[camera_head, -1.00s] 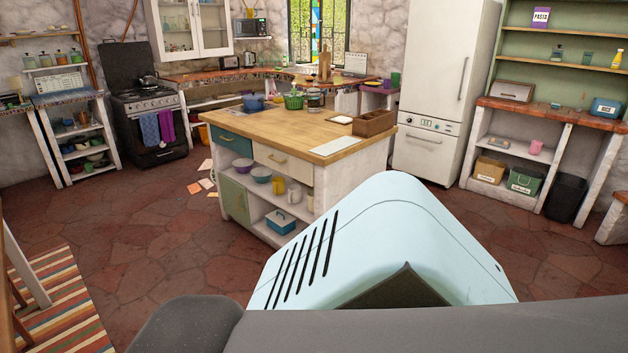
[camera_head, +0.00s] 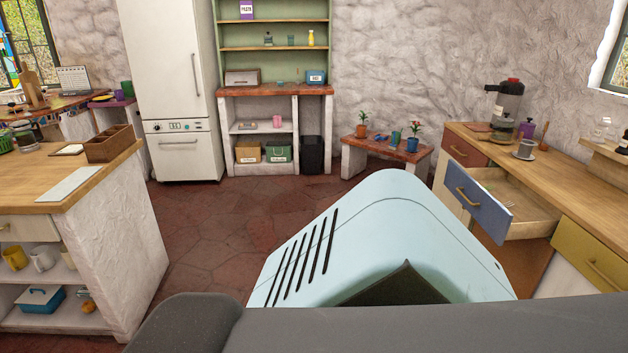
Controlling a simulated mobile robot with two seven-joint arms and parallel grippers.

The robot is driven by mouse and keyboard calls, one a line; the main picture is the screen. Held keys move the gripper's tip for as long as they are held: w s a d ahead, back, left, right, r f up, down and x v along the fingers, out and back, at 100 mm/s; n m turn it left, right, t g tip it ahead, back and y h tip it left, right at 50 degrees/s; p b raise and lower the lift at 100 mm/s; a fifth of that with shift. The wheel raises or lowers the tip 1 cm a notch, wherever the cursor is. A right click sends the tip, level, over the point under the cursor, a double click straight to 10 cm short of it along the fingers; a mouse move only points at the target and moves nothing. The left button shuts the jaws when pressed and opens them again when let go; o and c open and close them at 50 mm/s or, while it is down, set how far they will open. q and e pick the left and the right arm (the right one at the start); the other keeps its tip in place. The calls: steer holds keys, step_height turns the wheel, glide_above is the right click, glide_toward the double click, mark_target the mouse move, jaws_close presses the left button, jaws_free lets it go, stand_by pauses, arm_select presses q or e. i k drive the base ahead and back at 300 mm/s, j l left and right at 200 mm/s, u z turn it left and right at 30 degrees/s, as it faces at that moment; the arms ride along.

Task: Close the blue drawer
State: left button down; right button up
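The blue drawer (camera_head: 478,204) is in the wooden counter at the right of the head view. It is pulled out, with its inside visible and a few small light items in it. Its front has a brass-coloured handle (camera_head: 467,198). The drawer is beyond my light blue body, to the right. Neither of my grippers shows in the view.
A red-brown drawer (camera_head: 466,151) and a yellow drawer (camera_head: 588,255) flank the blue one; both look closed. A coffee machine (camera_head: 507,102) stands on the counter. A low plant bench (camera_head: 370,153) is at the back. The kitchen island (camera_head: 110,235) is at left. Tiled floor (camera_head: 225,220) between is clear.

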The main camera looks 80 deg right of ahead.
mark_target(531, 216)
steer(key=z, duration=3.65)
steer(key=i+l, duration=0.2)
steer(key=i, duration=0.45)
steer(key=i+l, duration=0.15)
steer(key=i, duration=0.5)
steer(key=i+l, duration=0.2)
steer(key=i, duration=0.45)
steer(key=i+l, duration=0.15)
steer(key=i, duration=0.45)
